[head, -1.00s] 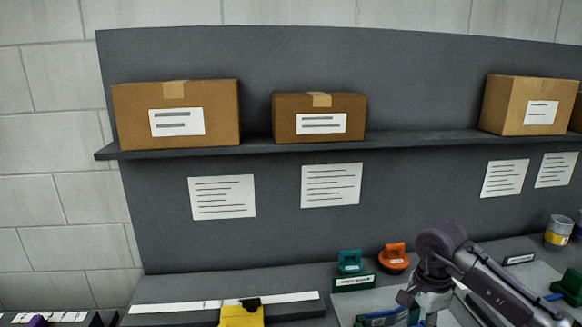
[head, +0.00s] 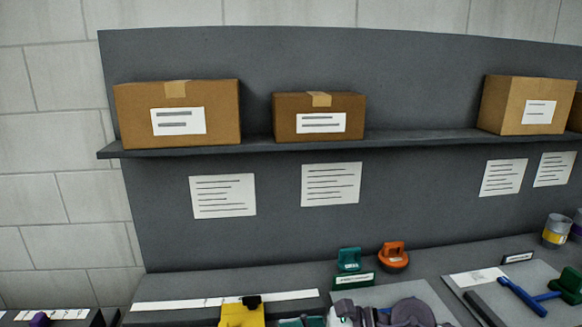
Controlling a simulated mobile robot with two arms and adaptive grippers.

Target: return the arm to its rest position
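My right arm (head: 408,313) shows only as a purple-grey joint and some lighter parts at the bottom edge of the head view, right of centre. It is low over the near part of the bench. The fingers of my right gripper cannot be made out, so whether it is open or shut does not show. My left gripper and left arm are not in view.
A grey bench holds a teal tool (head: 349,261), an orange tool (head: 393,257), a yellow item (head: 242,315), a blue-handled tool (head: 522,296) and a can (head: 556,231). Behind, a panel carries a shelf (head: 420,138) with cardboard boxes (head: 180,122).

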